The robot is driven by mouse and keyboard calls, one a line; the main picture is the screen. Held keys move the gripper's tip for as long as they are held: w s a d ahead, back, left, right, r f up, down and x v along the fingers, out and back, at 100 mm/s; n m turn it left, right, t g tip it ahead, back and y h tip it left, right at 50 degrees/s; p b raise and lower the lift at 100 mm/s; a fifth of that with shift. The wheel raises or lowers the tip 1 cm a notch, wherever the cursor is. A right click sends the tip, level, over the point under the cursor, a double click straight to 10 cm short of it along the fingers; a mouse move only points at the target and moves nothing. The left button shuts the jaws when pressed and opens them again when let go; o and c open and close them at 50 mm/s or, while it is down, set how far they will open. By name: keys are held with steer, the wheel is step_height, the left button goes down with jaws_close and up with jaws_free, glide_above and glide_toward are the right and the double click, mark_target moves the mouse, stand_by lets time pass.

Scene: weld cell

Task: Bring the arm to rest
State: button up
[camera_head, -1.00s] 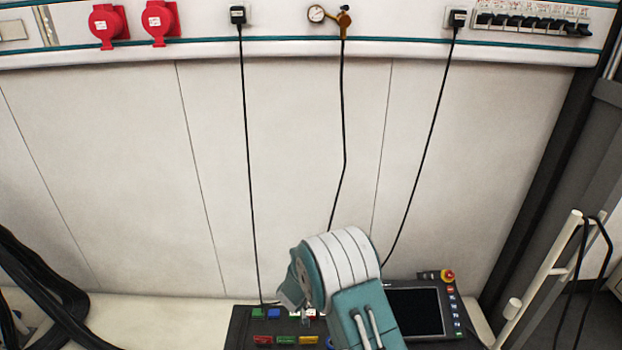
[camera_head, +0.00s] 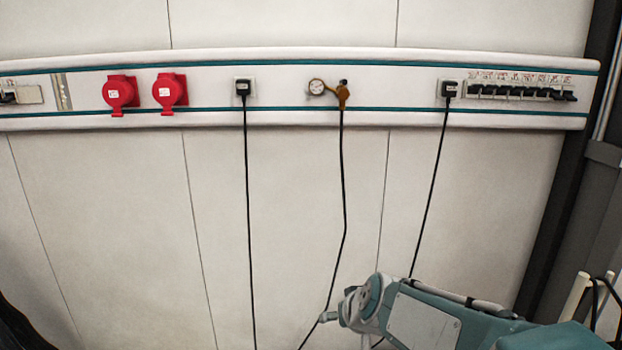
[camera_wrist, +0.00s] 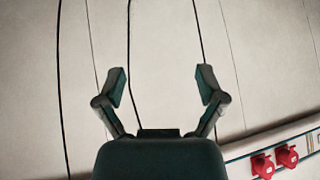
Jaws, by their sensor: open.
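My gripper (camera_wrist: 162,84) shows in the wrist view with its two dark fingers spread wide. It is open, and nothing is between the fingers. Behind it is the pale wall panel with dark cables. In the head view my teal and grey arm (camera_head: 425,318) is at the bottom right, slanting from the lower right corner up to a rounded grey joint. I cannot make out the fingers in the head view.
A white wall rail (camera_head: 420,122) carries red sockets (camera_head: 120,93), a gauge with a brass valve (camera_head: 342,97) and a row of black switches (camera_head: 520,92). Black cables (camera_head: 248,220) hang from it. A dark post (camera_head: 560,190) and a pale bar (camera_head: 574,297) stand at right.

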steer(key=s+d+r+g+h, duration=0.1)
steer(key=s+d, duration=0.3)
steer(key=s, duration=0.7)
steer(key=s+d+r+m+g+h, duration=0.1)
steer(key=s+d, duration=0.4)
steer(key=s, duration=0.5)
steer(key=shift+s+d+r+m+h, duration=0.15)
steer(key=shift+s+d+m+h, duration=0.15)
steer(key=shift+h, duration=0.2)
steer(key=shift+a, duration=0.1)
